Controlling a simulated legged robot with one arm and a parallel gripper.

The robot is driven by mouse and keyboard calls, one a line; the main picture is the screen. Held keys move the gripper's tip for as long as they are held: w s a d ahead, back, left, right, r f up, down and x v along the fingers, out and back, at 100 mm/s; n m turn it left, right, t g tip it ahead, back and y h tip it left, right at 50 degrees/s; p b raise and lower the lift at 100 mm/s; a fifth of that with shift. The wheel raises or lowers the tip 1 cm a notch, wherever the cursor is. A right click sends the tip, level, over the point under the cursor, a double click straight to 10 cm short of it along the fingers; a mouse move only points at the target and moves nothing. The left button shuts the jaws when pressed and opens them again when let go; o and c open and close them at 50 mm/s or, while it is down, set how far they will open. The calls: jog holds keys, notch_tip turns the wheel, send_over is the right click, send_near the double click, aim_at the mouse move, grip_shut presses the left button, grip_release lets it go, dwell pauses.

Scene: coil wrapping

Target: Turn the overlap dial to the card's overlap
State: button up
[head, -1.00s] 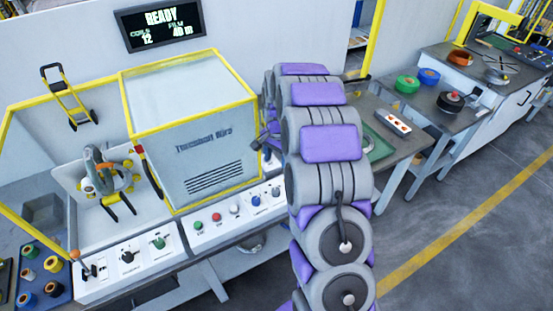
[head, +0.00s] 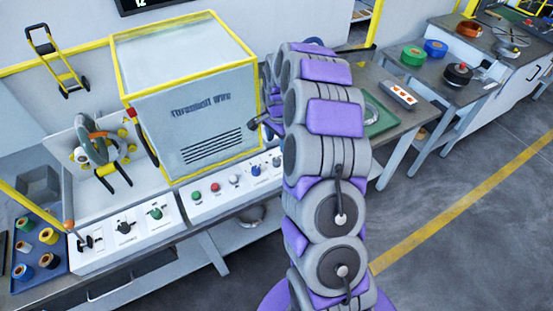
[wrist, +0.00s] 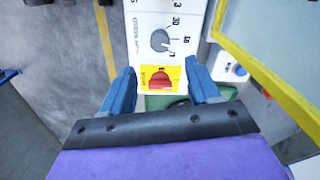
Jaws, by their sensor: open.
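A grey round dial (wrist: 160,40) with a pointer sits on a white panel in the wrist view. Printed marks beside it include 30 and 50; its small label is too blurred to read. My gripper (wrist: 162,84) is open and empty, its two blue fingers below the dial in the picture, apart from it. A red knob on a yellow plate (wrist: 161,79) lies between the fingertips in the picture. I cannot make out a readable card.
The machine housing (head: 198,113) with yellow edges stands close to my gripper. The front panel carries a black dial (head: 124,227), a green dial (head: 156,212) and several buttons. A side table (head: 405,110) stands to the right. Open floor lies at lower right.

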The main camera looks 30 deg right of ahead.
aim_at(277, 160)
notch_tip(277, 160, down, 10)
jog(key=shift+w+r+b, duration=0.1)
jog(key=shift+b, duration=0.7)
jog(key=shift+c, duration=0.4)
jog(key=c, duration=1)
jog(key=shift+o, duration=0.2)
